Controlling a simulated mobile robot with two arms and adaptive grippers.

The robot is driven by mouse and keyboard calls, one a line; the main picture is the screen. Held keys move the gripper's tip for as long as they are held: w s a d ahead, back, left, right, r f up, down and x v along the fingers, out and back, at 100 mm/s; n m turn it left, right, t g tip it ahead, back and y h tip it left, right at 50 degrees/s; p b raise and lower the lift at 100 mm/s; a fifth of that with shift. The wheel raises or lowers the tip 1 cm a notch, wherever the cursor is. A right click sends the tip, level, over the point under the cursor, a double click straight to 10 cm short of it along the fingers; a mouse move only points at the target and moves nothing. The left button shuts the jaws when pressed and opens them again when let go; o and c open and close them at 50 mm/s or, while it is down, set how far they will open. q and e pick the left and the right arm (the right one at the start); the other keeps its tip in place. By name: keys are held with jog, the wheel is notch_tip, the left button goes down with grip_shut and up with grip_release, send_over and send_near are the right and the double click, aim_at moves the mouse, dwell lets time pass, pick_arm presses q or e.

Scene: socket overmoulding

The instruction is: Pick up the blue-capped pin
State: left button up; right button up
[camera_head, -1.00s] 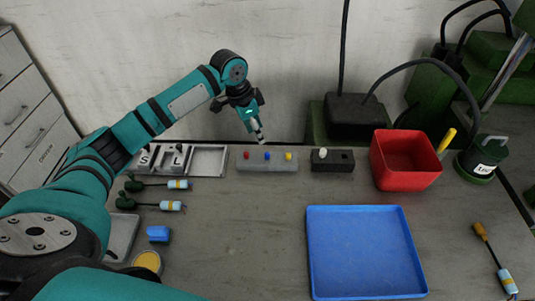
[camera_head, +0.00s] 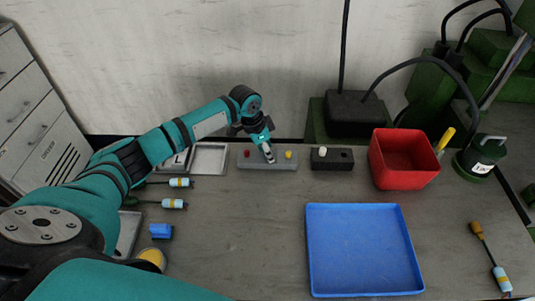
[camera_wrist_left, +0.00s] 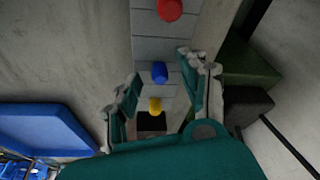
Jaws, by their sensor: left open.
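The blue-capped pin (camera_wrist_left: 160,72) stands in a grey block (camera_head: 256,165) between a red-capped pin (camera_head: 247,153) and a yellow-capped pin (camera_head: 288,155). In the head view the blue cap is hidden behind my left gripper (camera_head: 270,158). In the left wrist view my left gripper (camera_wrist_left: 160,90) is open, with one finger on each side of the line of pins. The blue cap shows in the gap between the fingers, near the fingertips; I cannot tell whether they touch it. The red cap (camera_wrist_left: 171,10) and the yellow cap (camera_wrist_left: 155,104) also show there.
A black block (camera_head: 343,160) with a white-capped pin (camera_head: 322,152) stands right of the grey block. A red bin (camera_head: 404,182) and a blue tray (camera_head: 365,290) lie further right and in front. A grey tray (camera_head: 209,174) is at the left. The middle of the bench is clear.

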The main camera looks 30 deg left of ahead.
pick_arm(q)
grip_shut()
